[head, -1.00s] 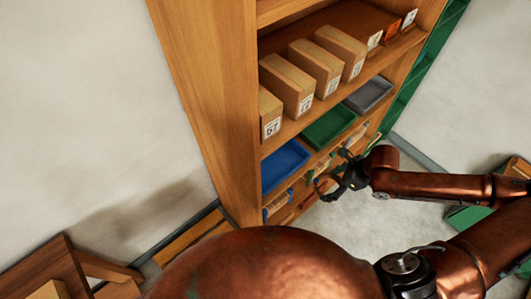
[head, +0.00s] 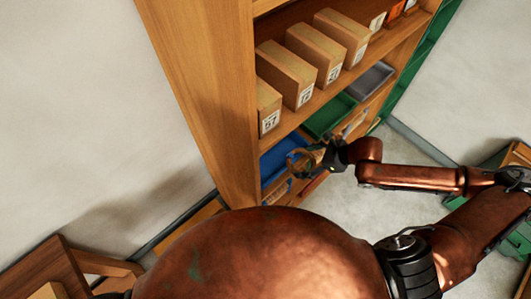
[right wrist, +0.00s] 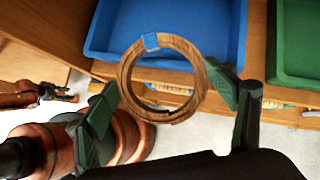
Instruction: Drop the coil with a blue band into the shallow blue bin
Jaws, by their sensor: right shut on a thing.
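The coil (right wrist: 126,82) is a brown ring with a blue band at its top edge in the right wrist view. My right gripper (right wrist: 170,94) is shut on it, with one finger at each side of the ring. In the head view the coil (head: 292,163) is held by the right gripper (head: 318,156) at the front of the shallow blue bin (head: 273,166). The bin sits on a shelf and also shows behind the coil in the right wrist view (right wrist: 195,25). A small gripper, apparently my left (right wrist: 57,92), shows there, its jaws unclear.
A green bin (head: 328,118) and a grey bin (head: 371,80) stand to the right of the blue bin. Several labelled cardboard boxes (head: 316,50) fill the shelf above. The shelf's wooden side panel (head: 200,90) closes the left.

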